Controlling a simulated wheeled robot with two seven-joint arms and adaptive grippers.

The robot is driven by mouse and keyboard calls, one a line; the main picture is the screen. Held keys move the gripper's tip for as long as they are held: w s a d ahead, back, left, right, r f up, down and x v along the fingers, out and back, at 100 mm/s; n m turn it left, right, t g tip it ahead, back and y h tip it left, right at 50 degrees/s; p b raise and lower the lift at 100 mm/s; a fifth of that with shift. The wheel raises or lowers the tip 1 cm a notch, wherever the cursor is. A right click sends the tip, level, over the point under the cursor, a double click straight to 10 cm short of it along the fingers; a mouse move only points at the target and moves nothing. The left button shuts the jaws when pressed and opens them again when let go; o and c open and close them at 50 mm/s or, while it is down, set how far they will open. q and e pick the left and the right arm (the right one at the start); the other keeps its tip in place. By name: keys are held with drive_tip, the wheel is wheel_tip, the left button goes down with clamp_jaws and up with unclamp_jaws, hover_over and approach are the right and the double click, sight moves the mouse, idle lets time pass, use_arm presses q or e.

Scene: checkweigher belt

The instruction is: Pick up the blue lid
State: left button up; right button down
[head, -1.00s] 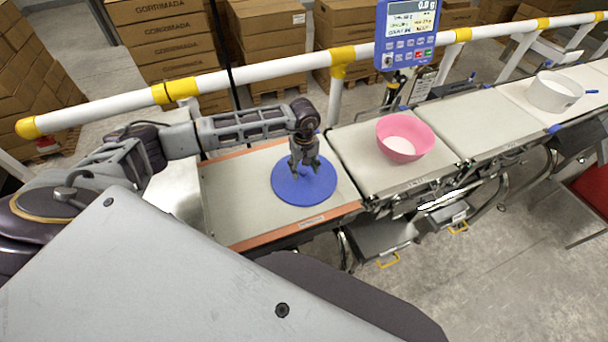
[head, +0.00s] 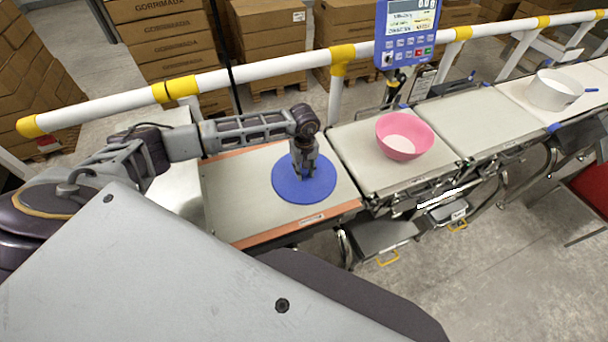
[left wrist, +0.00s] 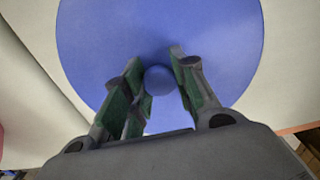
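The blue lid (head: 288,187) is a flat round disc lying on the near left plate of the belt line. It has a small round knob (left wrist: 158,80) at its centre, seen in the left wrist view. My left gripper (head: 305,176) points straight down over the middle of the lid. In the left wrist view its green-padded fingers (left wrist: 160,85) stand close on both sides of the knob and look shut on it. The lid still lies flat on the plate. My right gripper is not in view.
A white pan (head: 552,91) stands farther right. A white and yellow rail (head: 270,73) runs behind the belt, with a blue display (head: 407,35) above it. Stacked cartons (head: 165,40) stand behind.

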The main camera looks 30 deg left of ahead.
use_arm(q)
drive_tip(key=c, duration=0.4)
wheel_tip(320, 180, up, 10)
drive_tip(key=shift+f+b, duration=0.2)
drive_tip(key=shift+b, duration=1)
drive_tip(key=shift+r, duration=0.2)
drive_tip(key=shift+r, duration=0.1)
